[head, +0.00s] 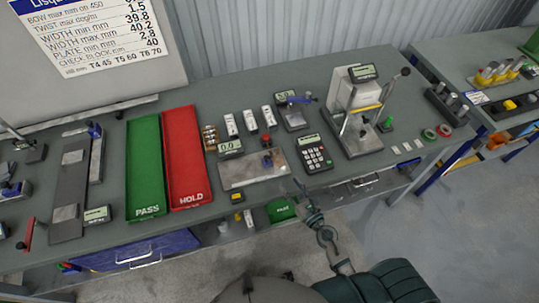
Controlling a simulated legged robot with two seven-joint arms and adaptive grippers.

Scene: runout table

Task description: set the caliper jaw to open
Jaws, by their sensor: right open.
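A small gauge (292,116) with a grey display and a blue lever stands at the back middle of the table. It may be the caliper, but its jaw is too small to make out. A pale flat plate fixture (240,176) with a blue knob and a 0.0 display lies in front of it. My right gripper (299,193) is open and empty at the table's front edge, just right of this plate and apart from the small gauge. My left gripper is not in view.
A green PASS tray (146,205) and a red HOLD tray (190,198) lie left of the plate. A keypad device (315,154) and a tall press-like stand (345,88) are to the right. A long dark rail fixture (69,190) is at the left.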

